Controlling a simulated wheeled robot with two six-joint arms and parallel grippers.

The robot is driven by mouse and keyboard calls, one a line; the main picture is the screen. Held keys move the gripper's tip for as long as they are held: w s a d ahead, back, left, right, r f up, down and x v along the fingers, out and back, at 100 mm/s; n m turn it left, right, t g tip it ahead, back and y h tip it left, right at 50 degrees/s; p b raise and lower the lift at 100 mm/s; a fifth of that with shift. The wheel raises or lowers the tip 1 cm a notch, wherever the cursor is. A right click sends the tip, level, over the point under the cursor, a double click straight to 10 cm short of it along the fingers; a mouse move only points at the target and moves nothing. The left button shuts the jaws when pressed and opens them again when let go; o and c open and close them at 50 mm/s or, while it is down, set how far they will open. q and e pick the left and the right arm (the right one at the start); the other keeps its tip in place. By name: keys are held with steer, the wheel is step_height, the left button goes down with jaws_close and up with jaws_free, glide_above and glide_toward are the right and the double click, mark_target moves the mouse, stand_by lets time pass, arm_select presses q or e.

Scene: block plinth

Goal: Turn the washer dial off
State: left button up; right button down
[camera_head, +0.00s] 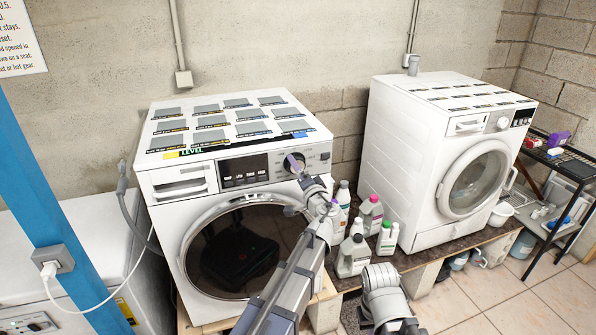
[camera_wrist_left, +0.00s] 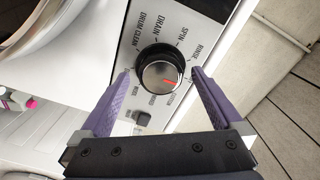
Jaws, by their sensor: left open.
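The washer (camera_head: 168,228) on the left has a black dial with a silver face on its front panel. In the wrist view the dial (camera_wrist_left: 158,62) is seen close up, its red mark pointing right and slightly down. Labels DRUM CLEAN, DRAIN, SPIN and RINSE ring its upper side; lower labels are small and hard to read. My left gripper (camera_wrist_left: 160,76) is open, with one purple finger on each side of the dial. Whether the fingers touch it cannot be told. In the head view my gripper partly covers the dial. My right gripper is out of view.
A dark display (camera_head: 243,170) is left of the dial. Below is the round door (camera_head: 235,250). A second washer (camera_head: 395,130) stands right, with several bottles (camera_head: 352,255) between. A blue post (camera_head: 45,190) stands at the left.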

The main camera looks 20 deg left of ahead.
arm_select(q)
steer(key=v, duration=0.7)
steer(key=s+d+f+n+g+h, duration=0.2)
steer(key=s+f+n+g+h, duration=0.15)
steer(key=s+f+g, duration=0.85)
steer(key=s+d+f+g+h, duration=0.1)
steer(key=s+d+f, duration=0.2)
steer(key=s, duration=0.2)
steer(key=s+d+f+m+g+h, duration=0.1)
steer(key=s+d+f+h, duration=0.1)
steer(key=s, duration=0.4)
steer(key=s+d+f+g+h, duration=0.1)
steer(key=s+d+f+h, duration=0.1)
steer(key=s+d+f, duration=0.2)
steer(key=shift+s+d+f, duration=0.4)
steer(key=shift+s+d, duration=0.05)
steer(key=shift+s, duration=0.4)
steer(key=shift+m, duration=0.25)
stand_by(0.6)
